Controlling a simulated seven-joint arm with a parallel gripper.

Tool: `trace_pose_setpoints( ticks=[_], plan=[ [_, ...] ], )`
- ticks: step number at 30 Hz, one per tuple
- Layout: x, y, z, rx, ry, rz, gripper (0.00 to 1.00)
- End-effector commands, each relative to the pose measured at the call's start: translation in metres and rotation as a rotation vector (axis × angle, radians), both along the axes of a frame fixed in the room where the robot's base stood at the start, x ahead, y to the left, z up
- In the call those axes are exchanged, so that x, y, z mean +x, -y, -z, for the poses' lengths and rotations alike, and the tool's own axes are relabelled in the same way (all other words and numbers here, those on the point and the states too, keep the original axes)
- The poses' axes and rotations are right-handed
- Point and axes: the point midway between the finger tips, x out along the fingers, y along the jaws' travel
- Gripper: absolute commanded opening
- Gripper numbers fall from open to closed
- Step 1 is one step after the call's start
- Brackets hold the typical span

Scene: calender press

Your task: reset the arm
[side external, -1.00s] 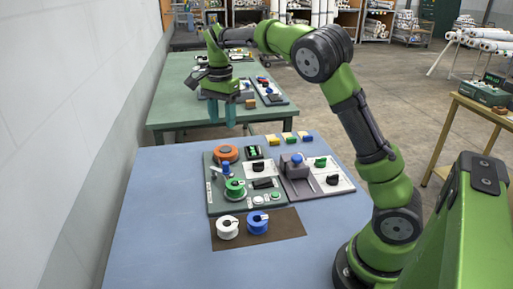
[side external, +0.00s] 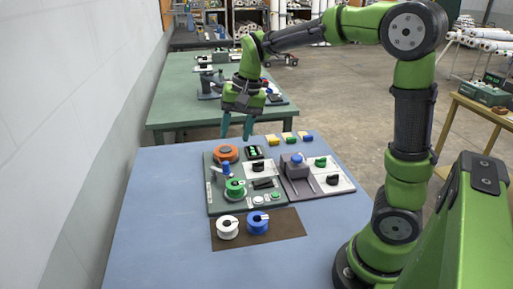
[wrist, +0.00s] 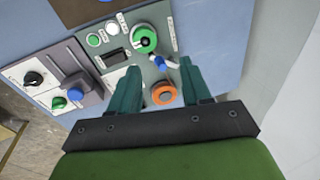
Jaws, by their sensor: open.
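My gripper (side external: 236,128) hangs above the far edge of the blue table (side external: 150,240) in the side view, fingers pointing down. Its two teal fingers are apart with nothing between them. In the wrist view my gripper (wrist: 160,80) is seen from above, its fingers spread over the control panel. The panel (side external: 213,195) carries an orange ring (side external: 227,153), a green spool (side external: 235,188) and a small blue-topped lever (side external: 226,168). The orange ring also shows between the fingers in the wrist view (wrist: 163,94), clearly below them.
A second panel with a grey block and blue knob (side external: 297,160) adjoins on the right. White (side external: 228,228) and blue (side external: 257,223) spools sit on a brown mat (side external: 285,228). Small coloured blocks (side external: 289,137) line the far edge. A grey wall (side external: 70,130) stands left; a green table (side external: 170,90) stands behind.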

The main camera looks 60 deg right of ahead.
Motion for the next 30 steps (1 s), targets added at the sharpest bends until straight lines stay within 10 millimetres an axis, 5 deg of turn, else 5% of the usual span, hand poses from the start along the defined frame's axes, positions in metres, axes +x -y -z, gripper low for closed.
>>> trace_pose_setpoints(
  ticks=[9, 15, 30],
  plan=[
    [-0.109, -0.059, -0.013, -0.07, 0.313, -0.38, 0.48],
    [-0.149, -0.073, -0.011, -0.127, 0.423, -0.446, 0.48],
    [-0.156, -0.073, -0.022, -0.148, 0.476, -0.44, 0.48]
  ],
)
